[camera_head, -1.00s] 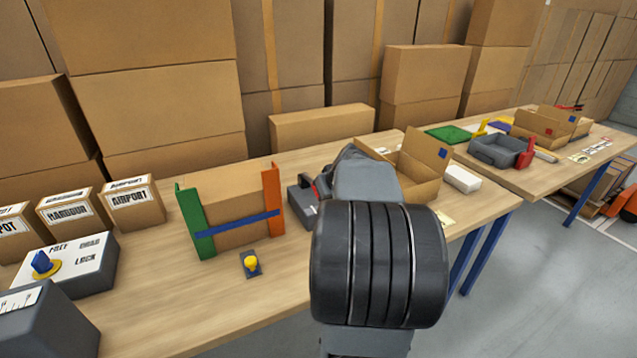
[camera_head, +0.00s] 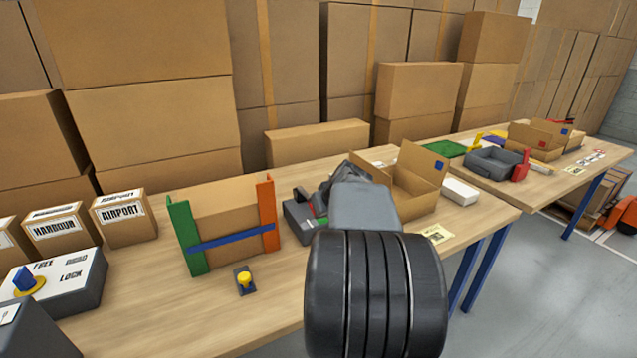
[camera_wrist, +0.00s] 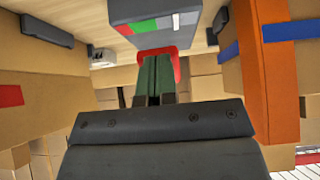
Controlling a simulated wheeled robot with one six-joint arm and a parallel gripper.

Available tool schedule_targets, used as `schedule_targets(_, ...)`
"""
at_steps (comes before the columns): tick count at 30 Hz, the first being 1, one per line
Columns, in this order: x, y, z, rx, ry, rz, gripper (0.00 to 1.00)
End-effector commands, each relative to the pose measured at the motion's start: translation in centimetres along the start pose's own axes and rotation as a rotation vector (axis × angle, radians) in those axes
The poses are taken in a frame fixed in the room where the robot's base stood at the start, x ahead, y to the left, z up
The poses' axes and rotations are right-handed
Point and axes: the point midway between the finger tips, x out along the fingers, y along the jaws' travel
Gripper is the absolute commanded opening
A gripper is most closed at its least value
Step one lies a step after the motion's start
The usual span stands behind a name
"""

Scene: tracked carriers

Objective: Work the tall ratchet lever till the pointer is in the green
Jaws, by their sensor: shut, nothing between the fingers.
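A low grey device (camera_head: 297,218) stands on the bench just right of the strapped carton. In the wrist view, the grey device (camera_wrist: 150,24) is at the top, with a green, red and white scale on its face; I cannot make out the pointer. A red part (camera_wrist: 174,66), possibly the lever's grip, shows just behind my fingertips. The tall lever itself is not clearly visible. My gripper (camera_wrist: 154,66) is shut and empty, its dark green fingers close together near the red part; I cannot tell whether they touch. In the head view my arm partly hides the device.
A carton with green and orange (camera_head: 268,212) posts and a blue strap stands left of the device. A small yellow-knobbed block (camera_head: 245,281) lies in front. An open carton (camera_head: 407,196) is at right. A grey FREE/LOCK box (camera_head: 88,278) is at left.

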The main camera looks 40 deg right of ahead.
Motion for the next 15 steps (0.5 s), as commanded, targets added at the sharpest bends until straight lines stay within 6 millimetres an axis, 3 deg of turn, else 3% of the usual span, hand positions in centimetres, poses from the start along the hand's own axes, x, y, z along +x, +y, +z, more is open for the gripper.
schedule_targets(8, -3.7, -0.3, -1.5, -0.003, 0.002, -0.001, 0.0)
schedule_targets(15, -8.3, -0.4, -1.1, -0.005, 0.004, -0.001, 0.0)
